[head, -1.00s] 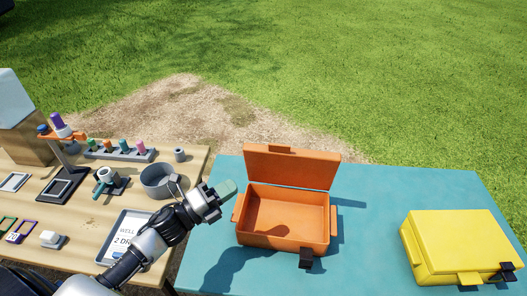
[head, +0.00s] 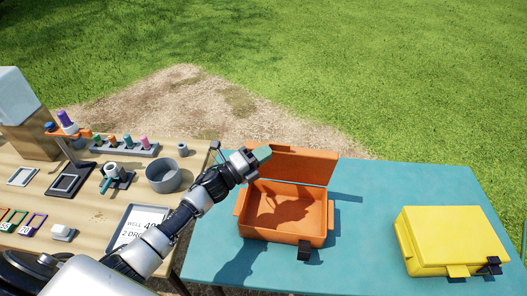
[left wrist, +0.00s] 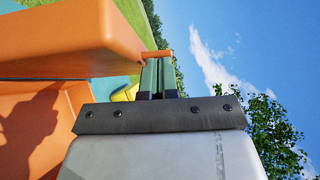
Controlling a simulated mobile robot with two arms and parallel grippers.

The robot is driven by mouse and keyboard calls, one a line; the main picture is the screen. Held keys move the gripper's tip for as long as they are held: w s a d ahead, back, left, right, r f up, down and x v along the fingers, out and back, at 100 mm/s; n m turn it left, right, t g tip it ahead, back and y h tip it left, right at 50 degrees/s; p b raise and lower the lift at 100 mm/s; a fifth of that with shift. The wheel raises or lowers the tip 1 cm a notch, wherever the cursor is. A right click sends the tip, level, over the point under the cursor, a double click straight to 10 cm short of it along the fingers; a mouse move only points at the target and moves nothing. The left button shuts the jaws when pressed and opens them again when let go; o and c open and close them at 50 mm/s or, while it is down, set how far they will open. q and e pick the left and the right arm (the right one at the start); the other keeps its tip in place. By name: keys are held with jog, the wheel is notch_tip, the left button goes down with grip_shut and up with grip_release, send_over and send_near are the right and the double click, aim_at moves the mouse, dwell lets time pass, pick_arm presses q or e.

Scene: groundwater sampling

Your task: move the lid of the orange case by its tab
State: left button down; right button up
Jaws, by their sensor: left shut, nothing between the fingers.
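The orange case (head: 280,236) stands open and empty on the teal table. Its lid (head: 308,166) is raised, standing up at the back. My left gripper (head: 262,154) is shut and empty, its green fingertips at the upper left part of the lid and covering some of it. In the left wrist view the lid (left wrist: 75,38) fills the upper left. An orange piece that looks like the tab (left wrist: 157,53) sticks out from it just beyond the shut fingers (left wrist: 158,78). I cannot tell whether they touch. My right gripper is not in view.
A closed yellow case (head: 455,235) sits at the right of the teal table (head: 370,190), with clear room between the cases. The wooden table at left holds a grey cup (head: 162,178), a tablet (head: 135,228), a vial rack (head: 125,150) and a stand (head: 72,170).

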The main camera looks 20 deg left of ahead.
pick_arm(q)
jog(key=shift+w+r+p, duration=0.25)
jog(key=shift+p, duration=0.15)
jog(key=w+p, duration=0.1)
jog(key=w+r+n+g+p, duration=0.1)
jog(key=w+a+n+y+p, duration=0.1)
jog(key=w+p, duration=0.1)
jog(key=shift+w+r, duration=0.1)
jog(key=shift+r, duration=0.15)
jog(key=w, duration=0.1)
jog(key=w+b, duration=0.1)
jog(key=w+f+b, duration=0.1)
jog(key=shift+w+a+g+y, duration=0.3)
jog(key=shift+w+a, duration=0.05)
jog(key=shift+a, duration=0.05)
jog(key=shift+r, duration=0.1)
jog(key=shift+s, duration=0.1)
